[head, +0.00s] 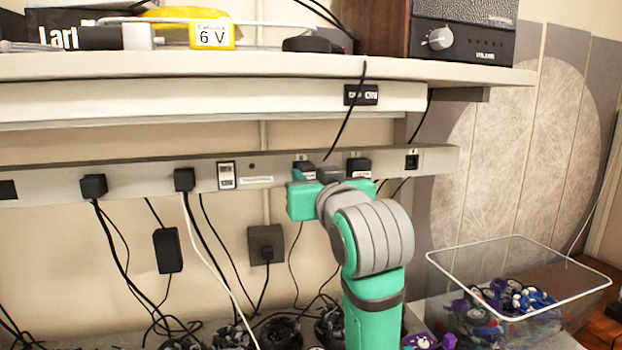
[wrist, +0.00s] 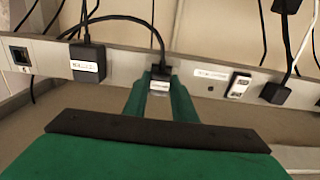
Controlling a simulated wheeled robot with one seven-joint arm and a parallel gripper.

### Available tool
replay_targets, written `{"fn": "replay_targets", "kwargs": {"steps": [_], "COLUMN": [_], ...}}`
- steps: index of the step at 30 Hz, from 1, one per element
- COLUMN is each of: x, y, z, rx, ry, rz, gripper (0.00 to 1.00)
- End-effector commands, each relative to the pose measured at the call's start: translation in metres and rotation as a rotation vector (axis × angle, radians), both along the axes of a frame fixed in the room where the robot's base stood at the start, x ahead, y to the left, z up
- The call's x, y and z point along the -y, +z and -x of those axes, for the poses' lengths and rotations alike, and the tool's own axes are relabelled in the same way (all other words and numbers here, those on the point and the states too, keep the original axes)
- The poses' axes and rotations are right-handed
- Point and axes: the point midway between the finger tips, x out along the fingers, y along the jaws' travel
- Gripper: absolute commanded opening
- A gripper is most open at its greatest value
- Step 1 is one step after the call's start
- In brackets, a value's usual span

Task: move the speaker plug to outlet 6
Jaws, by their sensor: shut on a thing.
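A long grey power strip (head: 130,172) runs under the shelf. My gripper (wrist: 158,95) is shut on a black plug (wrist: 160,76) with a small white label, too small to read. The plug is at the strip; whether it is seated I cannot tell. Its black cord arcs up and left. In the head view my gripper (head: 304,185) is partly hidden by my arm at the strip. Another labelled black plug (wrist: 87,62) sits in the neighbouring outlet, also seen in the head view (head: 358,167). Outlet 6 (wrist: 20,56) is empty, at the strip's right end in the head view (head: 412,161).
The speaker (head: 462,35) stands on the shelf (head: 270,66). More plugs (head: 94,186) (head: 184,179) and a rocker switch (head: 226,175) are along the strip to the left. Cords hang below. A clear bin (head: 520,290) of parts is at lower right.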

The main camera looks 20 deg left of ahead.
Motion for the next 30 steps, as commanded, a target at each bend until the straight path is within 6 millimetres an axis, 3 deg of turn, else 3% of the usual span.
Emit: {"fn": "replay_targets", "kwargs": {"steps": [30], "x": [0.0032], "y": [-0.0002], "z": [0.0031], "rx": [-0.016], "ry": [0.002], "rz": [0.011], "gripper": [0.01]}}
